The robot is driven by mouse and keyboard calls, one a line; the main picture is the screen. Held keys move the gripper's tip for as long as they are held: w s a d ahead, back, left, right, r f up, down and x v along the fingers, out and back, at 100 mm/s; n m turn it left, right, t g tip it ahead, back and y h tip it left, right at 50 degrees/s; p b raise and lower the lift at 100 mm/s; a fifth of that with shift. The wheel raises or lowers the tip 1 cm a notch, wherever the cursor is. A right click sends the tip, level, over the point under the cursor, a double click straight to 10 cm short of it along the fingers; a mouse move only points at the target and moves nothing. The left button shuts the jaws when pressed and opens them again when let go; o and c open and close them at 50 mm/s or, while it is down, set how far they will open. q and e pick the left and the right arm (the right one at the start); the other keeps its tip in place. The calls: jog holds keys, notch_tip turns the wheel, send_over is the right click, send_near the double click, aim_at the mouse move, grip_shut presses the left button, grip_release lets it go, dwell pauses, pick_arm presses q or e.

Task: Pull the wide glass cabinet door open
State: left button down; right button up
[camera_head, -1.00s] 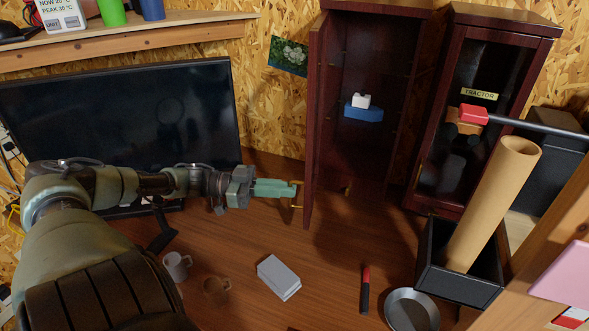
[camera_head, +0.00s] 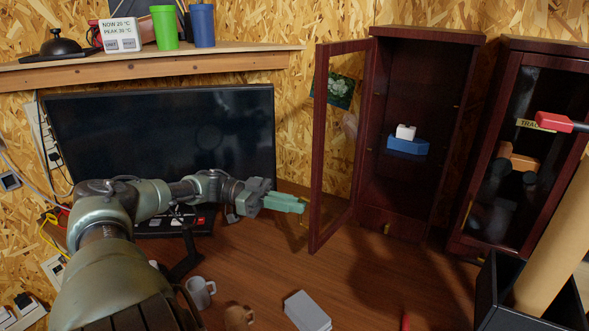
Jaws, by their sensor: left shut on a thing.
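The left dark red-brown cabinet (camera_head: 455,105) stands open at the back right. Its glass door (camera_head: 340,140) is swung out to the left, and the wall and a picture show through the pane. My left gripper (camera_head: 303,206) is at the door's free edge, low down, shut on the small brass-coloured handle (camera_head: 305,222), which its green fingers partly hide. Inside the cabinet are a blue block (camera_head: 407,146) and a white block (camera_head: 405,131) on top of it. My right gripper is not in view.
A second glass-fronted cabinet (camera_head: 505,150) stands right with its door closed. A black monitor (camera_head: 160,130) is behind my left arm. Mugs (camera_head: 200,291) and a grey box (camera_head: 307,311) lie in front. A cardboard tube (camera_head: 555,245) leans from a black bin (camera_head: 490,290).

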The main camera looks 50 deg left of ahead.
pick_arm(q)
jog(key=shift+w+a+r, duration=0.2)
jog(key=shift+w+r, duration=0.05)
jog(key=shift+r, duration=0.2)
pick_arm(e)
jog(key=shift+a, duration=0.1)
pick_arm(q)
jog(key=c, duration=2)
grip_release()
jog(key=o, duration=0.4)
jog(key=shift+w+d+f, duration=0.1)
jog(key=shift+w, duration=0.15)
jog(key=shift+o, duration=0.2)
jog(key=shift+w+d+f, duration=0.15)
jog(key=shift+f, duration=0.1)
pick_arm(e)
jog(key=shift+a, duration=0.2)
